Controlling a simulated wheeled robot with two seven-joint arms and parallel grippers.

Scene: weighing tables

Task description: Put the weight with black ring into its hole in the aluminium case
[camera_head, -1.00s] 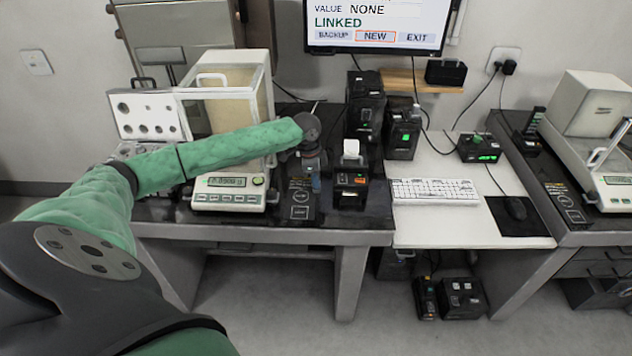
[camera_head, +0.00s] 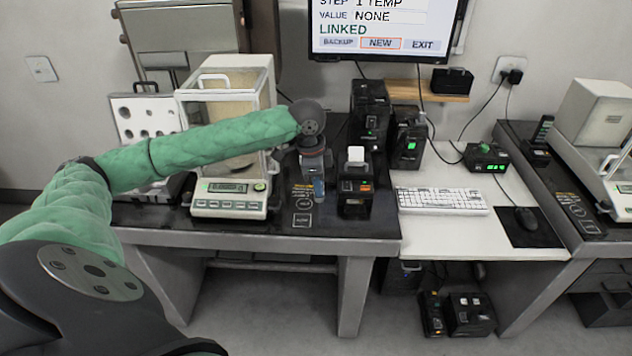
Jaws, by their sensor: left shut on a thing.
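The aluminium case (camera_head: 117,115) stands open at the back left of the dark table, with holes in its raised light panel. My left forearm hides much of its lower part. My left gripper (camera_head: 318,190) points down over the table, between the balance and a small black printer. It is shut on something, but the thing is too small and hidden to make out. I cannot pick out the weight with black ring. My right gripper is not in view.
The balance (camera_head: 230,207) with its glass chamber stands between the case and my left gripper. The black printer (camera_head: 356,195) is close on the gripper's right. Black devices (camera_head: 369,110) stand behind it. A keyboard (camera_head: 440,200) lies on the white desk. The dark table's front edge is mostly clear.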

